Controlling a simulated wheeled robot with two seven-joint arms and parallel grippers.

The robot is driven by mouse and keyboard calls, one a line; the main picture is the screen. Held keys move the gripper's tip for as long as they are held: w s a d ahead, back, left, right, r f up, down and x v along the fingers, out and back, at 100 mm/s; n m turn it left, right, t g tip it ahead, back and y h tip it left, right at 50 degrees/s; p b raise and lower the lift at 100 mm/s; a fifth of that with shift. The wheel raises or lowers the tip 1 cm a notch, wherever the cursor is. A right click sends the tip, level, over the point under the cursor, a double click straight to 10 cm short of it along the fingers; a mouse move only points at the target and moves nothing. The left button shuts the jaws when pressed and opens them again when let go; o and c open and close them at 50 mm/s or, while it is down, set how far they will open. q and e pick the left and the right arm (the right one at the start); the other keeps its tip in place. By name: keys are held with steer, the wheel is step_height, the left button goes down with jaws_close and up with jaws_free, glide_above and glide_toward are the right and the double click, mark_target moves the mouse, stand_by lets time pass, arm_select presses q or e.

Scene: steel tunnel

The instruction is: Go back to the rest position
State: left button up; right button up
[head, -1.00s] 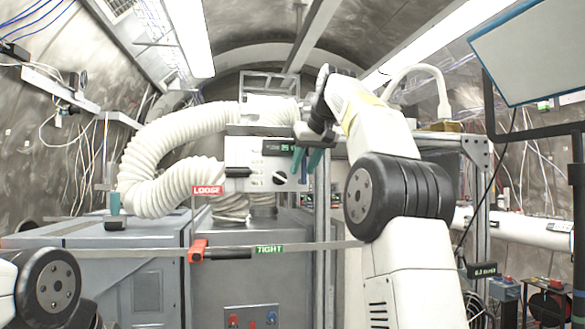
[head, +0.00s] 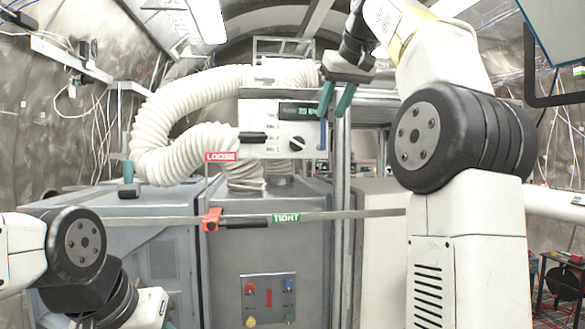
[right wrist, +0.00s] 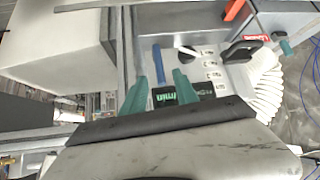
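My right gripper (head: 335,99) is raised in front of the right edge of the white control panel (head: 264,137). Its two teal fingers are apart with nothing held between them. In the right wrist view the gripper (right wrist: 160,90) also shows open, with a blue strip and the panel's green display beyond the fingers. My right arm stands tall on the right of the head view, bent at the elbow. My left arm comes in low at the lower left; its gripper is out of the picture or cut off at the bottom edge.
A ribbed white hose (head: 160,125) loops left of the panel. A metal bar with a red clamp (head: 211,219) and LOOSE and TIGHT labels crosses in front of grey cabinets (head: 265,250). A teal-topped knob (head: 128,178) stands at left. A screen (head: 557,30) hangs upper right.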

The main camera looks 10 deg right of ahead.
steer(key=s+a+f+g, duration=0.1)
steer(key=s+f, duration=0.7)
steer(key=f, duration=0.5)
steer(key=s+a+f+m, duration=0.1)
steer(key=s+a+f, duration=0.1)
steer(key=s+f, duration=0.6)
steer(key=s+a+f+m+g, duration=0.1)
steer(key=s+f, duration=0.7)
steer(key=f, duration=1)
steer(key=shift+s+a+f+g, duration=0.2)
steer(key=shift+a+f+g, duration=0.05)
steer(key=shift+g, duration=0.05)
